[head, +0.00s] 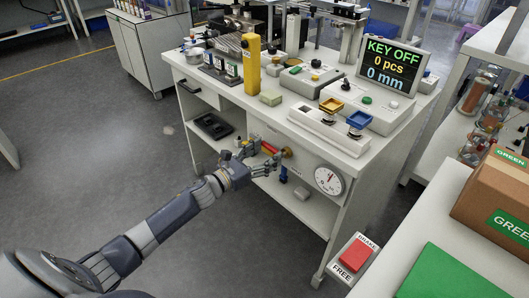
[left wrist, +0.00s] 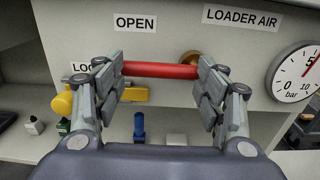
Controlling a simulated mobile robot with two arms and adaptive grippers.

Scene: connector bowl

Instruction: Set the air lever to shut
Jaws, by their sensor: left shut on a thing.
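The red air lever (left wrist: 160,70) lies level in the left wrist view, under the OPEN label (left wrist: 135,22). A brass fitting (left wrist: 190,60) is behind its right end. My left gripper (left wrist: 160,82) has one finger at each end of the red bar and is shut on it. In the head view my left gripper (head: 264,158) is at the front panel of the white bench, where the lever (head: 269,147) shows partly behind it. A LOADER AIR label (left wrist: 240,17) is up to the right. My right gripper is not in view.
A round pressure gauge (head: 328,180) is right of the lever, its needle near 5 bar. A yellow part (left wrist: 62,104) is left, beside a partly hidden label. A blue item (left wrist: 139,126) is below. A red brake pedal (head: 354,258) stands at the lower right. Floor on the left is clear.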

